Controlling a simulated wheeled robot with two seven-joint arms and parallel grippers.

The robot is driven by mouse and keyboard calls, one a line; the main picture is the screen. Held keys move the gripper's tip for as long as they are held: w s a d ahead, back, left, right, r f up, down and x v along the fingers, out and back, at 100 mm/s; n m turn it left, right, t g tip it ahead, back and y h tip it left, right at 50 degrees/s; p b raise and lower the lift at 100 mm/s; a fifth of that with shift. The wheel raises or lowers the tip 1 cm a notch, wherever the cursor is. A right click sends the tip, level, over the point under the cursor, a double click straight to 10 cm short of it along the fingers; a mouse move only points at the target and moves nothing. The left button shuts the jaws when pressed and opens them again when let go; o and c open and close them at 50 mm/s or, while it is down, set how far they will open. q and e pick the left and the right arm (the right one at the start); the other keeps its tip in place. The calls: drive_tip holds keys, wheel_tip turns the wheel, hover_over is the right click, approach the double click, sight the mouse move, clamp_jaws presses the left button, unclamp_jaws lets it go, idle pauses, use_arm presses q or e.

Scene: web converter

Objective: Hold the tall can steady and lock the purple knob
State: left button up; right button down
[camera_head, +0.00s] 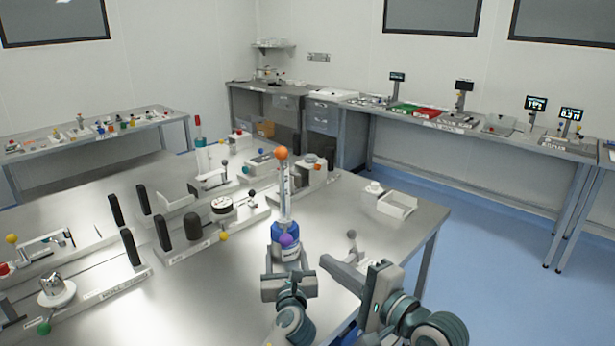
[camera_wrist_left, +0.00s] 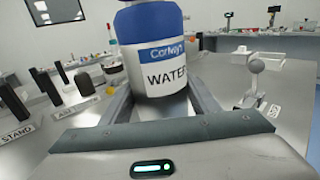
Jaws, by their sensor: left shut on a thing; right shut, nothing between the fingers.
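The tall can (camera_head: 278,233) is blue and white and stands upright near the table's front edge. In the left wrist view the can (camera_wrist_left: 152,60) carries a "WATER" label, and its top is cut off. My left gripper (camera_head: 290,266) is shut on the can's lower body, with one finger on each side. The purple knob (camera_head: 287,241) shows as a small ball against the can in the head view; its exact mounting is unclear. My right gripper (camera_head: 330,264) is shut and empty, to the right of the can and apart from the knob.
A clear upright column with an orange ball (camera_head: 281,153) rises behind the can. A grey ball-topped lever (camera_head: 352,236) stands close to my right gripper. A white tray (camera_head: 397,205) sits farther back. Black-posted fixtures (camera_head: 193,227) fill the left.

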use_arm(q)
drive_tip(key=shift+a+f+p, duration=0.15)
drive_tip(key=shift+a+p, duration=0.05)
drive_tip(key=shift+p, duration=0.25)
drive_tip(key=shift+w+r, duration=0.1)
drive_tip(key=shift+r, duration=0.1)
drive_tip(key=o, duration=1.7)
drive_tip(key=shift+d+r, duration=0.1)
drive_tip(key=s, duration=0.8)
drive_tip(key=s+d, duration=0.1)
drive_tip(key=s, duration=0.3)
drive_tip(key=shift+d, duration=0.1)
drive_tip(key=shift+r, duration=0.15)
